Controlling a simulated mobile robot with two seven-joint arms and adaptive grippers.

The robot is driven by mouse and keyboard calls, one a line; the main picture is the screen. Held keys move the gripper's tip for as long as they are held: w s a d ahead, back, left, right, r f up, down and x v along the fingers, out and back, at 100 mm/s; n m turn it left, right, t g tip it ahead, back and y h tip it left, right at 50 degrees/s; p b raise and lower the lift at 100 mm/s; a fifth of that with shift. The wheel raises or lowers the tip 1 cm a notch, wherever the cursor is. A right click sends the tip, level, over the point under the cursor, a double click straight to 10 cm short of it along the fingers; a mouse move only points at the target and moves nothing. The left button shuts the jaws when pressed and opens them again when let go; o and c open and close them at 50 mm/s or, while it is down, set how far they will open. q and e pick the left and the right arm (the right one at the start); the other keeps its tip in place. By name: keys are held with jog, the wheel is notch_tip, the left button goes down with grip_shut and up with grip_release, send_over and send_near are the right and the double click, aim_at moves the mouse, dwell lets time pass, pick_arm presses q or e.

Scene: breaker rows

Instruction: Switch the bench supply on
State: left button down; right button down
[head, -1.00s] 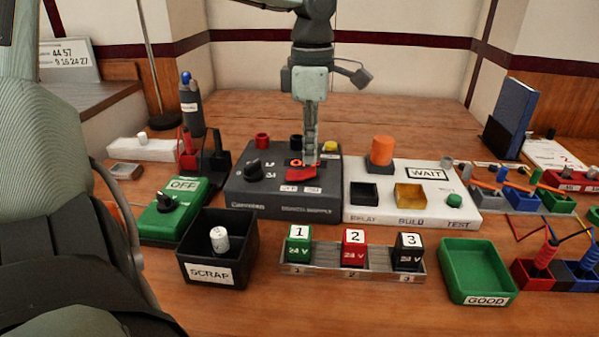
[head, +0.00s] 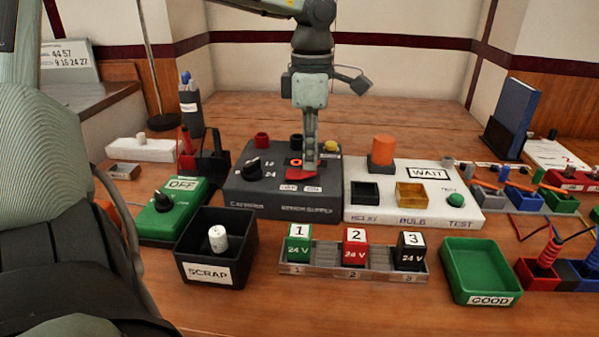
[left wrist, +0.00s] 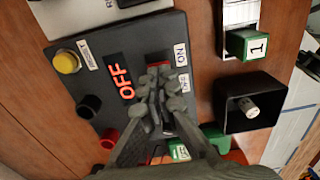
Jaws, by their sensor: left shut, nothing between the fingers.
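The bench supply (head: 265,208) is a dark grey box at the middle of the bench. Its red rocker switch (head: 297,176) is on the sloped top, near small ON and OFF labels. In the left wrist view the supply (left wrist: 88,55) shows a lit red OFF readout (left wrist: 121,82). My left gripper (head: 309,172) points down, shut and empty, with its tips at the switch. In the left wrist view its fingers (left wrist: 158,88) cover much of the switch. I cannot tell whether they touch it. My right gripper is not in view.
A black knob (head: 252,166), terminals and a yellow button (head: 331,146) share the supply's top. A white test station (head: 410,212) stands right. A green OFF box (head: 172,212) stands left. The scrap bin (head: 212,272), block rail (head: 350,275) and green GOOD tray (head: 482,297) are in front.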

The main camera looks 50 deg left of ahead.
pick_arm(q)
jog(key=shift+f+b, duration=0.35)
jog(key=shift+f, duration=0.1)
jog(key=shift+r+p, duration=2.25)
jog(key=shift+r, duration=1.35)
